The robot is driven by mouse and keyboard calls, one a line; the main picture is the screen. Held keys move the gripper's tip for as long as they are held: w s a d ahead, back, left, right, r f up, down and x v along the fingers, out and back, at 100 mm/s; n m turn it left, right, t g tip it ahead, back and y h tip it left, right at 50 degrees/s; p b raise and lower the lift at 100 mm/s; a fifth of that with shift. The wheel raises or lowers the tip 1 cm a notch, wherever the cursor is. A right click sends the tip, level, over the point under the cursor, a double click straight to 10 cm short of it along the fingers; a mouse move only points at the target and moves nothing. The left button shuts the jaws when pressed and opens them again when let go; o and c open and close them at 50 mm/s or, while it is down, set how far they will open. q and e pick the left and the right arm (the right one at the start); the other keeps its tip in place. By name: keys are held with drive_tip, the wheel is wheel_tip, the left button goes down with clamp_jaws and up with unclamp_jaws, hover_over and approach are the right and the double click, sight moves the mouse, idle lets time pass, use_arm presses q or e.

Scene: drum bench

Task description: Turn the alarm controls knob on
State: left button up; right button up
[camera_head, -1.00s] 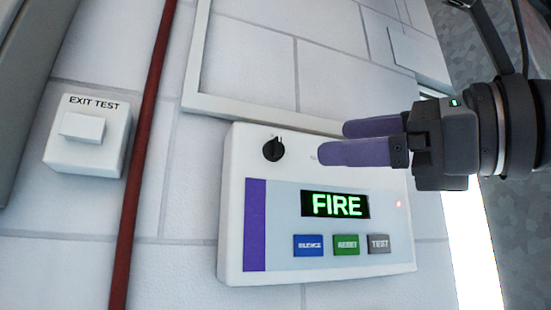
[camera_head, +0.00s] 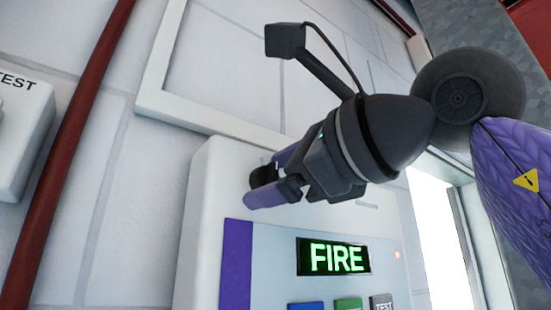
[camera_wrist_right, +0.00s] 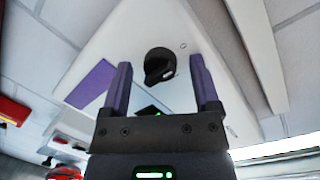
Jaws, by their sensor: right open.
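The alarm panel (camera_head: 205,205) is a white wall box with a purple stripe and a green lit FIRE display (camera_head: 333,257). Its round black knob (camera_head: 262,177) is near the upper left, partly hidden by my fingers. My right gripper (camera_head: 258,180) is open at the knob, with its purple fingers on either side. In the right wrist view, the knob (camera_wrist_right: 160,66) shows between the two spread fingertips (camera_wrist_right: 160,75), with a gap on each side. Whether the fingertips reach past its front face is unclear. My left gripper is not in view.
Blue, green and grey buttons (camera_head: 347,304) line the panel's lower edge. A white frame (camera_head: 185,105) runs on the wall above the panel.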

drive_tip(key=shift+s+d, duration=0.2)
drive_tip(key=shift+s, duration=0.1)
drive_tip(key=shift+w+a, duration=0.2)
drive_tip(key=shift+w, duration=0.05)
drive_tip(key=c, duration=0.5)
clamp_jaws()
